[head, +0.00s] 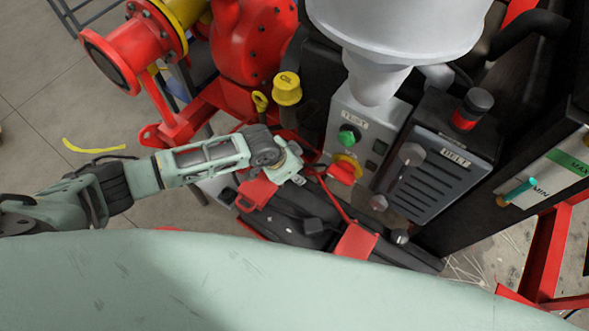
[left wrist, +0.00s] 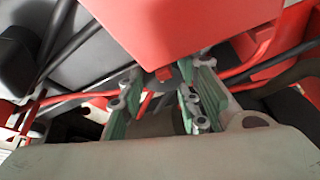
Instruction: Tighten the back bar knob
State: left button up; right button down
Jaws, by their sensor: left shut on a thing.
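A black battery-like box (head: 290,221) lies low in the head view, with a red back bar (head: 257,191) and a red front bar (head: 356,243) across it. My left gripper (head: 296,175) reaches in from the left and points down beside the back bar. It is shut on the back bar knob, which its fingers and palm mostly hide. In the left wrist view the green-lined fingers of the left gripper (left wrist: 187,95) are close together, just below a large red surface (left wrist: 190,25). My right gripper is not in view.
A grey control box with a green button (head: 348,135) and a red-yellow switch (head: 345,169) stands close to the right of the hand. A BELT cabinet (head: 432,170) is further right. A yellow cap (head: 287,88) and red pump (head: 247,40) are behind.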

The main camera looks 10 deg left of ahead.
pick_arm(q)
jog(key=shift+s+d, duration=0.2)
jog(key=shift+d, duration=0.05)
jog(key=o, duration=0.9)
jog(key=shift+o, duration=0.8)
jog(key=shift+w, duration=0.1)
jog(key=shift+a+r, duration=0.2)
jog(key=shift+r, duration=0.15)
jog(key=v, duration=1.1)
